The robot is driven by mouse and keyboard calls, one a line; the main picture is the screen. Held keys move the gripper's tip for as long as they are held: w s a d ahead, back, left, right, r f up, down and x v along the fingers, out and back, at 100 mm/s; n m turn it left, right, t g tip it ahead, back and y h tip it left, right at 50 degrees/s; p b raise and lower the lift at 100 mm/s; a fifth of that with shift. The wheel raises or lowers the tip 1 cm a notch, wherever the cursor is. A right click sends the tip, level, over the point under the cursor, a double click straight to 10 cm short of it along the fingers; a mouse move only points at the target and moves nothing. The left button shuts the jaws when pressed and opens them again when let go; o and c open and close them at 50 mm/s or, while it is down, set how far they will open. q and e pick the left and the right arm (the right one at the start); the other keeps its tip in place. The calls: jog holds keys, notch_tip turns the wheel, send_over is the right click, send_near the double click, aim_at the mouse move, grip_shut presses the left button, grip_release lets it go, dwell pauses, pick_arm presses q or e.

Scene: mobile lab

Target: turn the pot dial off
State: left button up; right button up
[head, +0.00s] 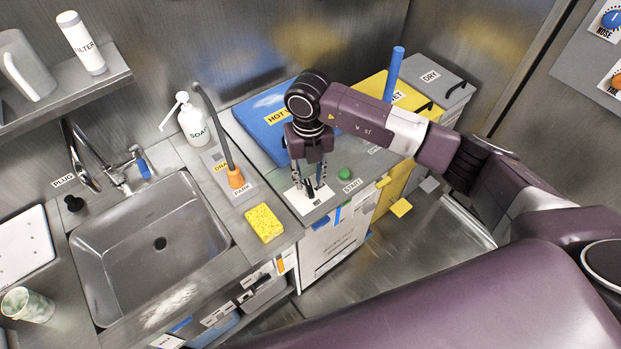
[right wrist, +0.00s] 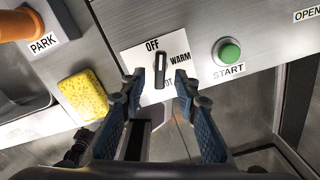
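The pot dial is a dark, narrow knob (right wrist: 159,72) on a white label plate (right wrist: 132,56) marked OFF, WARM and a partly hidden word ending in OT. In the right wrist view the knob's long side runs roughly up and down the picture, with its upper end close to OFF; I cannot tell which end is its pointer. My right gripper (right wrist: 160,80) is open, with one fingertip on each side of the dial and gaps visible between. In the head view the right gripper (head: 309,188) reaches down over the plate (head: 296,200). My left gripper is out of view.
A green START button (right wrist: 229,53) is right of the dial. A yellow sponge (right wrist: 83,97) lies to its left, beside the sink (head: 150,235). The blue HOT lid (head: 262,115) and yellow WET bin (head: 375,88) stand behind. The PARK holder (head: 236,178) has an orange-handled tool.

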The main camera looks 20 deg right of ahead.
aim_at(309, 186)
notch_tip(309, 186, down, 2)
jog(key=shift+f, duration=0.3)
jog(key=c, duration=0.7)
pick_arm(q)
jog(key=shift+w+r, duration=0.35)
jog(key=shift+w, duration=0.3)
pick_arm(e)
grip_shut()
jog(key=shift+w, duration=0.1)
jog(key=n+b, duration=0.3)
jog(key=shift+f, duration=0.25)
jog(key=shift+r+n+b, duration=0.25)
jog(key=shift+n+b, duration=0.4)
jog(key=shift+n, duration=0.25)
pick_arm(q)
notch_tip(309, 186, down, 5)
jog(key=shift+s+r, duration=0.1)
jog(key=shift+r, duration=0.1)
